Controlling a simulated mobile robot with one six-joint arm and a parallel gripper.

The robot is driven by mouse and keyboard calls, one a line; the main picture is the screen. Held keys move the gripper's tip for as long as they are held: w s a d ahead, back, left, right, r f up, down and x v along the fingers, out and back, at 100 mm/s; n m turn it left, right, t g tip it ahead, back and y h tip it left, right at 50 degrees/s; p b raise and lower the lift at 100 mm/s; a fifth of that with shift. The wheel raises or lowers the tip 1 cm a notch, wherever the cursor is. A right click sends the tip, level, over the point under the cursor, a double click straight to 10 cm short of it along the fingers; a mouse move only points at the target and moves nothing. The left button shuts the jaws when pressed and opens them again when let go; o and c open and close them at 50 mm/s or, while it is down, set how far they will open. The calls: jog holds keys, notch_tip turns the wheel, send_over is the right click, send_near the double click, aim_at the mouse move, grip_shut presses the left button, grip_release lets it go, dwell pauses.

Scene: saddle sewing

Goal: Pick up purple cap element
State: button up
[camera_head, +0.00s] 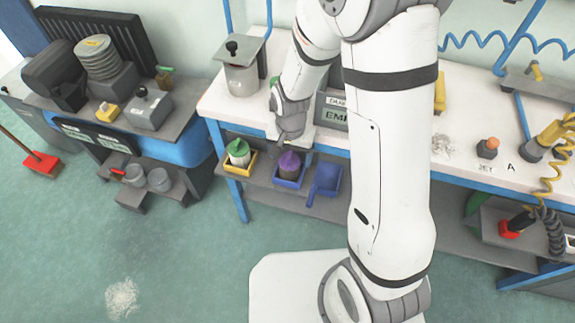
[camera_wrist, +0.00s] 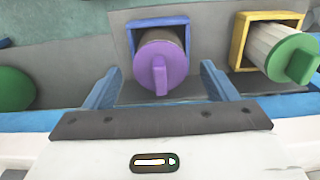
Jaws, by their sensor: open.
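The purple cap element (camera_wrist: 160,66) tops a dark cylinder in a blue bin in the wrist view. In the head view the purple cap (camera_head: 289,162) shows in the blue bin (camera_head: 290,183) on the shelf below the table. My gripper (camera_wrist: 161,88) is open, its two blue fingers to the left and right of the cap in the picture. Nothing is held between them. In the head view my gripper's fingers are small and partly hidden beside the table edge, above the bins. I cannot tell how far the fingers are from the cap.
A yellow bin (camera_head: 240,168) with a green-capped white cylinder (camera_head: 238,151) stands left of the blue bin. An empty-looking blue bin (camera_head: 325,180) stands to its right. The white table (camera_head: 225,105) overhangs the shelf. A grey canister (camera_head: 240,77) stands on the table.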

notch_tip(320, 180, down, 4)
jog(key=shift+s+a+r, duration=0.1)
jog(key=shift+r, duration=0.15)
jog(key=shift+c, duration=0.5)
jog(key=c, duration=1)
